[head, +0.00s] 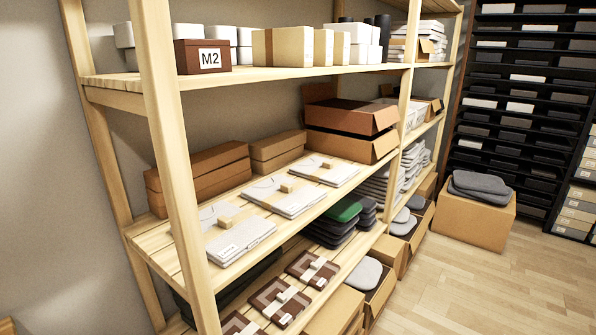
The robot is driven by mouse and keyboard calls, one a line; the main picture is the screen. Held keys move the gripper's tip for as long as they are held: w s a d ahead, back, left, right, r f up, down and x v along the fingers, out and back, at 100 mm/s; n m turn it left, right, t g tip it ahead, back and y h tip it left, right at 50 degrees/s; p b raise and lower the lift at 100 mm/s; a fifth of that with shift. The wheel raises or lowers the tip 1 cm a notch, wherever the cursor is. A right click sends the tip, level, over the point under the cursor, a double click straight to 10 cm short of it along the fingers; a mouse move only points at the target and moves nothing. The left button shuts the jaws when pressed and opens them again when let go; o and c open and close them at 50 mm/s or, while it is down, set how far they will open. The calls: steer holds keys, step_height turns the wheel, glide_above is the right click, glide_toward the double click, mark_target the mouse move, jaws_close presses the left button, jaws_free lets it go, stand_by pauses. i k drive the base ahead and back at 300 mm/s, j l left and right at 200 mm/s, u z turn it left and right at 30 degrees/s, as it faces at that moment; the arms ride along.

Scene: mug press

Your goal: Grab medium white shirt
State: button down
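Three folded white shirts lie in a row along the middle shelf of the wooden rack. The nearest white shirt (241,240) is at the front left. The middle white shirt (292,203) lies just behind it, and the farthest white shirt (336,173) is further right. Each has a tan band or tag on top. I cannot read any size on them, so I cannot tell which is the medium one. My gripper is not in view.
A wooden post (165,140) stands in front of the shelf's left end. Brown boxes (205,173) stand behind the shirts. The shelf above (235,78) holds a box marked M2 (202,57). Cardboard boxes (476,217) stand on the floor; the wooden floor (490,295) at right is clear.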

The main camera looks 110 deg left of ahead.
mark_target(334, 173)
steer(key=u, duration=3.7)
steer(key=i+l+u, duration=0.1)
steer(key=u, duration=0.25)
steer(key=i+l+u, duration=0.1)
steer(key=u, duration=0.25)
steer(key=i+l+u, duration=0.1)
steer(key=l, duration=0.3)
steer(key=i+l+u, duration=0.15)
steer(key=l, duration=0.25)
steer(key=i+l+u, duration=0.1)
steer(key=l, duration=0.35)
steer(key=i+l+u, duration=0.1)
steer(key=i+l, duration=0.15)
steer(key=l, duration=0.2)
steer(key=i+l, duration=0.1)
steer(key=l, duration=0.3)
steer(key=i+l, duration=0.15)
steer(key=l, duration=0.25)
